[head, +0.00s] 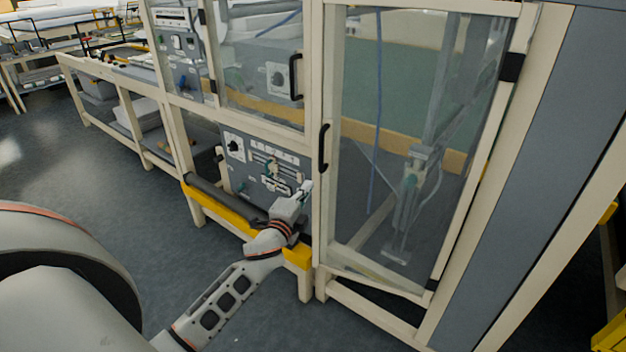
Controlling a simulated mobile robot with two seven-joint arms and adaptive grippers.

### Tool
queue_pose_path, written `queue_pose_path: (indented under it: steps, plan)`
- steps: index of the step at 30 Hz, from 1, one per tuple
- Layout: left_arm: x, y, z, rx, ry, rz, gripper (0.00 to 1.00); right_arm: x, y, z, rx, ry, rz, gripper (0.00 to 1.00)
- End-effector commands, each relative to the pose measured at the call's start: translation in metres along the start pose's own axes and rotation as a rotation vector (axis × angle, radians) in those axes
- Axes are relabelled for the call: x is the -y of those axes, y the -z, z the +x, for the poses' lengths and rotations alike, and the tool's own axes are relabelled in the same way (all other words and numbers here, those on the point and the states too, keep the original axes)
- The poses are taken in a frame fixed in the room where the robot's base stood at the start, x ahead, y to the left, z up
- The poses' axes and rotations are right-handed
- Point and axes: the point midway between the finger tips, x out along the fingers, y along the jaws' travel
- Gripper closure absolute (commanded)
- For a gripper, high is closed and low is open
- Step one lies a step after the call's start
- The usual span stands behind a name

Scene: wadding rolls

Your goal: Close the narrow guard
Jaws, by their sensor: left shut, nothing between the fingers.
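The tall, narrow guard (400,110), a clear panel in a cream frame, stands right of centre in the head view. Its black upright handle (323,148) is on its left side and dark hinges show on its right side. A dark wedge-shaped gap shows under its bottom rail; I cannot tell exactly how far the guard stands from its frame. My left gripper (305,188) is shut and empty. In the picture it is just below and left of the handle, apart from it, in front of the control panel. My right gripper is out of view.
A grey control panel (262,165) with knobs is behind my left gripper. A yellow ledge with a dark roller (215,195) runs below it. Another clear guard with a black handle (295,77) is at upper left. A grey-blue panel (505,190) borders the right.

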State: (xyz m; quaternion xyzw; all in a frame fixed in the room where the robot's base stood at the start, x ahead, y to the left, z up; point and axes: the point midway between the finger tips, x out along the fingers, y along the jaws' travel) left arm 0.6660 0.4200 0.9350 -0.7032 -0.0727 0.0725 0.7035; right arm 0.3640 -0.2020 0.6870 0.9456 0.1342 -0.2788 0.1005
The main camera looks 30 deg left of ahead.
Motion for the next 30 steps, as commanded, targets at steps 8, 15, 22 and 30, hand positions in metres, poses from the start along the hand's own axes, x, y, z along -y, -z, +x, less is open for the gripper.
queue_pose_path:
  steps: [8,15,22,30]
  plan:
    - [0.000,0.000,0.040,0.000,0.000,-0.001,1.00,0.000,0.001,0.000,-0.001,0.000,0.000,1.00]
    - [0.000,0.000,0.049,0.000,-0.001,-0.001,1.00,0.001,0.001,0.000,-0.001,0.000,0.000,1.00]
    - [0.000,0.000,0.049,0.000,-0.001,-0.001,1.00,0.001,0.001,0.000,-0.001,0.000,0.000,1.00]
    - [0.000,0.000,0.077,-0.060,0.002,0.005,1.00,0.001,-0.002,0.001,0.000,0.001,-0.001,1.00]
